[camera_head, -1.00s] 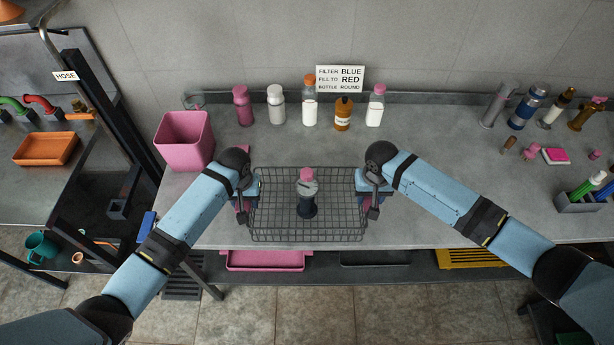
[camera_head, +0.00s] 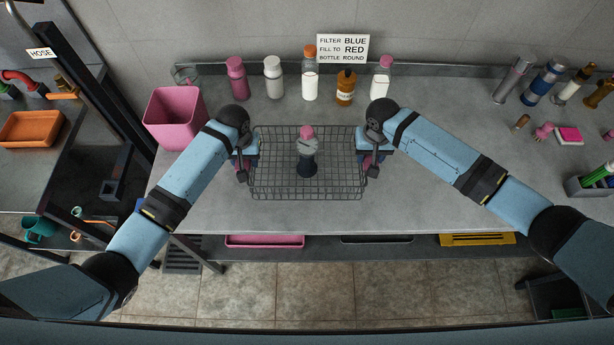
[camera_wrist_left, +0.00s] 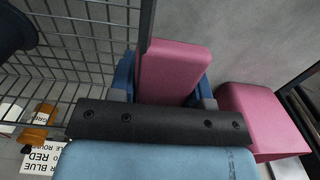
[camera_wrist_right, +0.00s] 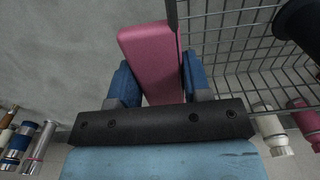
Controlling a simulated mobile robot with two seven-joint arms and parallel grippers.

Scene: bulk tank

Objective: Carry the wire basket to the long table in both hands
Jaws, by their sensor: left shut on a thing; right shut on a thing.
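The wire basket (camera_head: 335,183) is a dark wire rectangle over the grey long table (camera_head: 430,215), near its front edge. I cannot tell whether it touches the tabletop. A dark bottle with a pale band and pink cap (camera_head: 307,160) stands inside it. My left gripper (camera_head: 243,170) is shut at the basket's left end and my right gripper (camera_head: 373,168) is shut at its right end. In the left wrist view a pink block-like handle (camera_wrist_left: 172,70) sits between blue fingers. A similar pink handle (camera_wrist_right: 150,60) shows in the right wrist view, beside the wires.
A pink bin (camera_head: 176,120) stands left of the basket. Several bottles (camera_head: 310,80) line the back below a sign (camera_head: 342,47). The tabletop between basket and right-hand items is clear.

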